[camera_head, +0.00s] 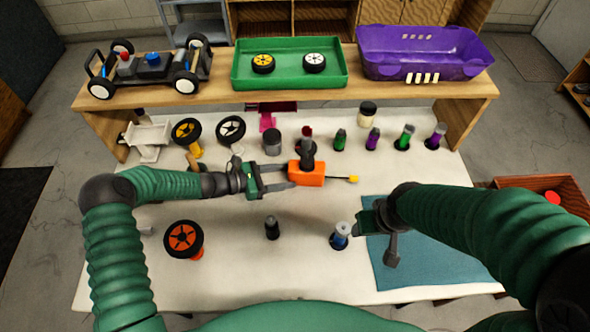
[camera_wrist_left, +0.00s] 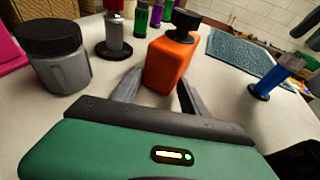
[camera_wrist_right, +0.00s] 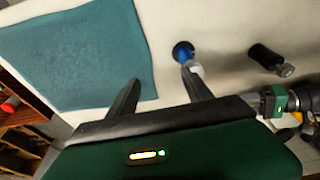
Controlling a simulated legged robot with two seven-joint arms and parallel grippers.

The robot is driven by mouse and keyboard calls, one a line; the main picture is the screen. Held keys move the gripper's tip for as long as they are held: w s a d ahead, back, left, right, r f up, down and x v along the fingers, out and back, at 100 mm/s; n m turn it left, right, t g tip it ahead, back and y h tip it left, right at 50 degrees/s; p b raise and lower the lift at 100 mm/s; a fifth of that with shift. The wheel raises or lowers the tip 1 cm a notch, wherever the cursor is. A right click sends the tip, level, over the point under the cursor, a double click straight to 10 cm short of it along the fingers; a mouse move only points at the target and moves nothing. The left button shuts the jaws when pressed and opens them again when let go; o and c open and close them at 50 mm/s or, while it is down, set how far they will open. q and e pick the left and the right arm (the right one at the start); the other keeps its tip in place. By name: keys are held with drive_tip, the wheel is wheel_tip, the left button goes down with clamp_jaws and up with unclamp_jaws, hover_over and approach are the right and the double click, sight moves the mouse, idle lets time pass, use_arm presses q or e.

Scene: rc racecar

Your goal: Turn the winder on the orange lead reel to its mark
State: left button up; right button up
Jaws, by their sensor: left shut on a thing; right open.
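The orange lead reel (camera_head: 306,176) is a small box on the white table, with a black winder knob (camera_head: 307,152) on top. A short dark lead with a yellow tip (camera_head: 353,179) comes out of its right side. My left gripper (camera_head: 291,175) is shut on the reel's body from the left. In the left wrist view, the reel (camera_wrist_left: 167,68) sits between the fingers, with the black winder (camera_wrist_left: 181,22) above them. I cannot make out the mark. My right gripper (camera_wrist_right: 159,75) is open and empty, over the edge of the blue mat.
A blue-and-white post (camera_head: 340,236) stands near my right fingers. A black post (camera_head: 271,228) and an orange wheel (camera_head: 183,238) stand at the front. Several coloured posts, wheels and a grey jar (camera_head: 272,144) line the back. The blue mat (camera_head: 430,262) looks bare.

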drive_tip(key=w+a+r+n+g, duration=0.1)
drive_tip(key=w+a+r+n, duration=0.2)
drive_tip(key=w+n, duration=0.45)
drive_tip(key=w+a+r+n, duration=0.3)
drive_tip(key=w+n, duration=0.3)
drive_tip(key=w, duration=0.3)
wheel_tip(320, 180, up, 4)
drive_tip(key=n+g, duration=0.2)
drive_tip(key=n, duration=1)
hover_over(307, 159)
wheel_tip(307, 159, down, 12)
drive_tip(key=shift+r, duration=0.1)
clamp_jaws()
drive_tip(key=shift+m, duration=0.35)
